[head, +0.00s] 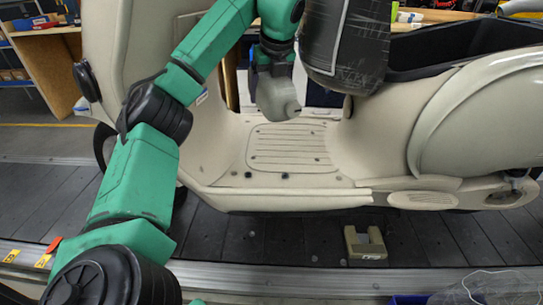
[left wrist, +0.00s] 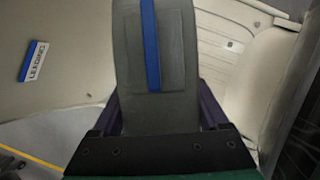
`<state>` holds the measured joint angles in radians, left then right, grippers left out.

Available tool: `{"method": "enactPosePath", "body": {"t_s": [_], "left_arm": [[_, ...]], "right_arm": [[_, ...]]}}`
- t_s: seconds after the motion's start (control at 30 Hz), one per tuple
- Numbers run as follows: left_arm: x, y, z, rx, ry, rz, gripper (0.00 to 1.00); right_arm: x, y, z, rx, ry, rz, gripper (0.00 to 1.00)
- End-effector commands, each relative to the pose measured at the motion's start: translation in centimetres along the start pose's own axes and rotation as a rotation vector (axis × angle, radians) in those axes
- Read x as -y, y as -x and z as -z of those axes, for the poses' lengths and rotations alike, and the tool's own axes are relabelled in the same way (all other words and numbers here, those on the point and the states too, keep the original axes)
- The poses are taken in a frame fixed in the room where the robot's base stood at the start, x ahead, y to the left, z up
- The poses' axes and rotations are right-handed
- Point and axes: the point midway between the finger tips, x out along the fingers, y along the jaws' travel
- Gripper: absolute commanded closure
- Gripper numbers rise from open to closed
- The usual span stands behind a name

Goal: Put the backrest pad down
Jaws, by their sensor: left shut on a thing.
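The backrest pad (left wrist: 130,50) is a long grey piece with a blue stripe down its middle. In the left wrist view my left gripper (left wrist: 158,112) has its dark jaws on either side of it and is shut on it. In the head view a grey rounded piece (head: 279,95), which appears to be the pad, hangs below my green wrist above the scooter's footboard (head: 293,148). It looks clear of the footboard. The jaws are hard to make out there. My right gripper is not in view.
The cream scooter (head: 480,115) stands on the dark slat conveyor (head: 300,238). A black wrapped seat-like part (head: 345,45) is close to the right of my wrist. A small notched beige block (head: 365,243) sits on the slats.

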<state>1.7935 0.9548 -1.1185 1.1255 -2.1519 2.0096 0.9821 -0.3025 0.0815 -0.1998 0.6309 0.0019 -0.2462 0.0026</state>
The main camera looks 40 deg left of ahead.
Motion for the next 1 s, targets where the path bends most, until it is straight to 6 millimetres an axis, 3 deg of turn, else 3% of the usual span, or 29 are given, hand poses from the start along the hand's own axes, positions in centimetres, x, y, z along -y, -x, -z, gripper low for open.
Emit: {"method": "enactPosePath", "body": {"t_s": [0.03, 0.07, 0.3, 0.67, 0.97, 1.0], "left_arm": [[0.0, -2.1, 0.9, -0.001, -0.002, -0.001, 1.00], [0.0, -2.9, 1.2, 0.000, -0.003, -0.001, 1.00], [0.0, -9.4, 4.0, 0.001, -0.004, 0.000, 1.00], [0.0, -14.8, 6.2, 0.000, -0.005, 0.002, 1.00], [0.1, -15.2, 6.4, 0.000, -0.003, 0.004, 1.00], [0.1, -15.2, 6.4, 0.000, -0.004, 0.003, 0.15]], "right_arm": [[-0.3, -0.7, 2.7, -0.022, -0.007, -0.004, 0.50], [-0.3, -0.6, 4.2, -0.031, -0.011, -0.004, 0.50], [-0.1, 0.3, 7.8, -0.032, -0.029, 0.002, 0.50], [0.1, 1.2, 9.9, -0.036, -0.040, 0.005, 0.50], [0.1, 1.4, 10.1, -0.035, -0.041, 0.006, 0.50], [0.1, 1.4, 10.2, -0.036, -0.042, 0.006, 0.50]]}}
